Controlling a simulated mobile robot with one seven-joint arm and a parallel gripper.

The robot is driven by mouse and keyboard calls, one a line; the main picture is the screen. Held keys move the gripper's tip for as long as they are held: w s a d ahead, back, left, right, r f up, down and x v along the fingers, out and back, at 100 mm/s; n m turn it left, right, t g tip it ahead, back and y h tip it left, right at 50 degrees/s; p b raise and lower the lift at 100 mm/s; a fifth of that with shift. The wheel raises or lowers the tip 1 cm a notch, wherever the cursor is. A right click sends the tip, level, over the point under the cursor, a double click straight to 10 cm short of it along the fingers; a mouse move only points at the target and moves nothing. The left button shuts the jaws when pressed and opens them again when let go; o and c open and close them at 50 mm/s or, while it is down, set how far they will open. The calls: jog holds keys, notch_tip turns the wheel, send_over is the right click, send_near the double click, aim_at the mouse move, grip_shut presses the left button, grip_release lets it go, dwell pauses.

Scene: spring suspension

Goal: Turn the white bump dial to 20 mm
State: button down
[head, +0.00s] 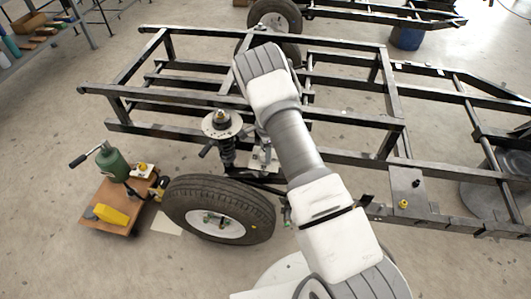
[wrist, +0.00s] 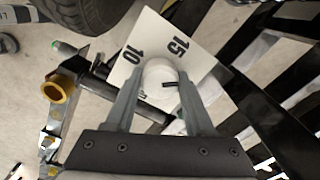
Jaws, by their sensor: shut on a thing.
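The white dial (wrist: 158,74) is a round white knob with a short black mark, on a tilted white plate (wrist: 150,30) in the wrist view. The black mark points right, clockwise past the 15. My gripper (wrist: 160,80) is shut on the dial, one finger on each side. The right finger hides part of the plate there, so no number shows by the mark. In the head view the plate (head: 264,160) shows beside the spring strut, small.
A black spring strut (head: 226,140) and a tyre (head: 220,208) stand left of the plate. A black frame (head: 345,116) surrounds it. A wooden trolley (head: 115,212) with a green jack (head: 113,164) is at left. The wrist view shows a brass ring (wrist: 58,88) and dark bars nearby.

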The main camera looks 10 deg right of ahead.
jog(key=m, duration=0.4)
jog(key=shift+m, duration=1.9)
jog(key=shift+c, duration=1.3)
grip_release()
jog(key=shift+r, duration=0.1)
notch_tip(320, 180, up, 17)
jog(key=p, duration=0.6)
jog(key=shift+r, duration=0.1)
